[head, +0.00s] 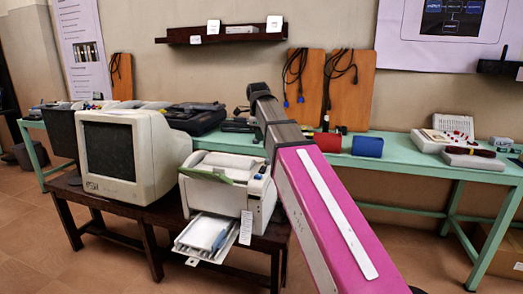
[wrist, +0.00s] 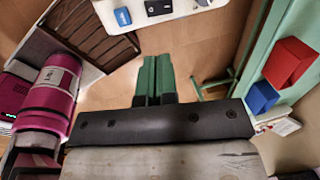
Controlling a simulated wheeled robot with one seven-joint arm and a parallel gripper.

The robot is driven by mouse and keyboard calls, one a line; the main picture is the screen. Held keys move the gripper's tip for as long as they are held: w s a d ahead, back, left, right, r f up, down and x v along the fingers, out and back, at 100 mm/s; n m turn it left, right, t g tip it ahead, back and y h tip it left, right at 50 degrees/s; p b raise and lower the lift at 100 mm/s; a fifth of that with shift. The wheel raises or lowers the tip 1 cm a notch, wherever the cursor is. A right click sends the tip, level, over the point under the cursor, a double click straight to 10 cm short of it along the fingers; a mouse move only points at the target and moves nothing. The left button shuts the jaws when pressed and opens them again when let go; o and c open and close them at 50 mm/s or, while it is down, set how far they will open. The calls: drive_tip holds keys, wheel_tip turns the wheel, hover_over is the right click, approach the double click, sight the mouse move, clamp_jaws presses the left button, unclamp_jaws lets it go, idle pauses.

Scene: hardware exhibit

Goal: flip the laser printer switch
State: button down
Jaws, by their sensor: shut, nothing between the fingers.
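The laser printer (head: 262,188) is a white box on a low dark wooden table, with a green sheet on top and an open paper tray in front. In the wrist view a white panel, apparently the printer's (wrist: 172,20), crosses the top edge. It carries a blue rocker-like part (wrist: 123,16), which looks like the switch, beside a dark socket-like part (wrist: 158,7). My gripper (wrist: 157,60) has green fingers, shut together and empty, pointing toward the panel. They appear below and right of the blue part, with a gap. The gripper cannot be made out in the head view.
A CRT monitor (head: 130,155) stands left of the printer on the dark table (head: 150,235). A long green table (head: 400,158) runs along the wall behind, with a red block (wrist: 290,62) and a blue block (wrist: 262,97) on it.

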sight(262, 169)
drive_tip(key=shift+w+d+r, duration=0.1)
drive_tip(key=shift+w+d, duration=0.1)
drive_tip(key=shift+w, duration=0.25)
drive_tip(key=f, duration=0.4)
drive_tip(key=w+f, duration=0.1)
drive_tip(key=f, duration=0.4)
drive_tip(key=w+d+f, duration=0.1)
drive_tip(key=f, duration=0.3)
drive_tip(key=shift+w+f, duration=0.25)
drive_tip(key=shift+f, duration=0.15)
drive_tip(key=shift+w+f, duration=0.1)
drive_tip(key=shift+f, duration=0.1)
drive_tip(key=shift+s+a+r, duration=0.15)
drive_tip(key=shift+s+a, duration=0.15)
drive_tip(key=shift+s, duration=0.5)
